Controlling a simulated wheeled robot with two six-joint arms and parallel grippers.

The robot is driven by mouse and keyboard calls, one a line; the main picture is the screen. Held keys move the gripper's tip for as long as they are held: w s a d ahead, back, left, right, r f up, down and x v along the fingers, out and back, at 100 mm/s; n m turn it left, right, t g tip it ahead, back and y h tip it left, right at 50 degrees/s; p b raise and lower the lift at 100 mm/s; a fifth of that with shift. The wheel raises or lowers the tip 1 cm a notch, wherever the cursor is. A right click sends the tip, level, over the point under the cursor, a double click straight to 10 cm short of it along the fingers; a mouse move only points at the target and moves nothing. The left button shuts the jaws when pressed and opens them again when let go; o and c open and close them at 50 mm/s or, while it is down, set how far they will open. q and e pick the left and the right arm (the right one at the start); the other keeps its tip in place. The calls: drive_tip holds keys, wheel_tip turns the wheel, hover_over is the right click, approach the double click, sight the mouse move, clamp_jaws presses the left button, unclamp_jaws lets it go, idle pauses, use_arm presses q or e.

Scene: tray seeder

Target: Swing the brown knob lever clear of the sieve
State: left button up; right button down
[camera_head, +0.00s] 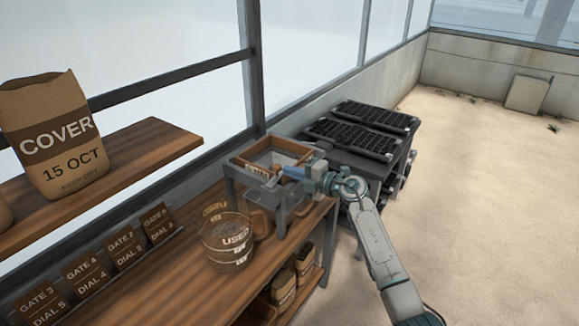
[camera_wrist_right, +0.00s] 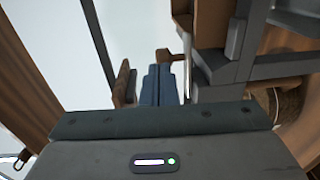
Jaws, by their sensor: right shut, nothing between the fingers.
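The sieve is a wooden-framed box (camera_head: 243,162) on a grey stand at the far end of the bench. A small brown knob (camera_head: 276,168) shows at the sieve's near side, beside my right gripper's fingertips. My right gripper (camera_head: 290,172) is shut and empty, with its blue fingers pointing left at the sieve. In the right wrist view the shut blue fingers (camera_wrist_right: 158,82) have a brown piece, likely the knob (camera_wrist_right: 170,55), just beyond their tips. I cannot tell whether they touch. The lever's arm is mostly hidden. My left gripper is not in view.
A wire basket marked USED (camera_head: 228,248) stands on the wooden bench (camera_head: 165,285) in front of the stand. Black seed trays (camera_head: 350,138) lie on a table behind my right gripper. A COVER bag (camera_head: 55,140) sits on the upper shelf. The sandy floor at right is open.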

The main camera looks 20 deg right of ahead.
drive_tip(key=shift+w+a+f, duration=0.1)
drive_tip(key=shift+w+a, duration=0.25)
drive_tip(key=shift+w, duration=0.1)
